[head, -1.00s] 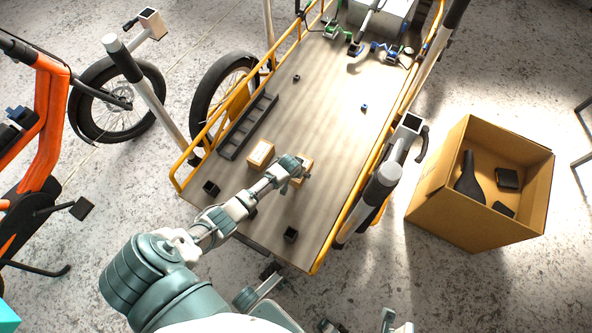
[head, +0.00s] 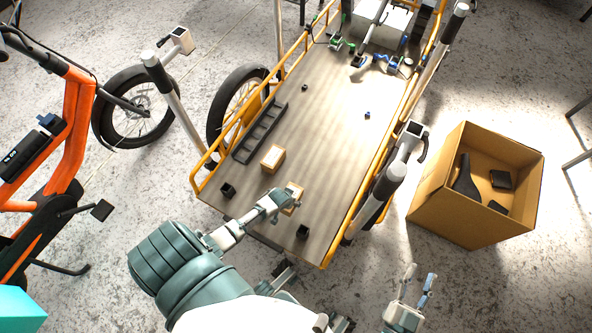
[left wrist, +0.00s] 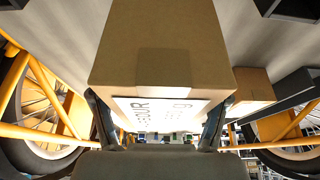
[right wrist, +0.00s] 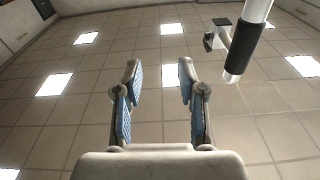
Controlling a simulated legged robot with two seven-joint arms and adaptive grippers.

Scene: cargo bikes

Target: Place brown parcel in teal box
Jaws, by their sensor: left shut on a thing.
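My left gripper (head: 286,193) is shut on a brown parcel (head: 293,207) over the near part of the bike's cargo deck. In the left wrist view the held parcel (left wrist: 160,45), with a white label, fills the space between the fingers (left wrist: 158,125). A second brown parcel (head: 272,158) lies on the deck farther back and left; it also shows in the left wrist view (left wrist: 252,88). The teal box (head: 20,310) is partly cut off at the lower left corner. My right gripper (head: 418,288) is open and empty, right of the deck; its spread fingers show in the right wrist view (right wrist: 158,85).
The wooden deck (head: 325,120) has yellow rails (head: 205,165), a black rack (head: 260,132) and several small dark blocks. An orange bike (head: 65,135) stands left. A cardboard box (head: 440,205) with a saddle stands right. Bare floor lies between the orange bike and the deck.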

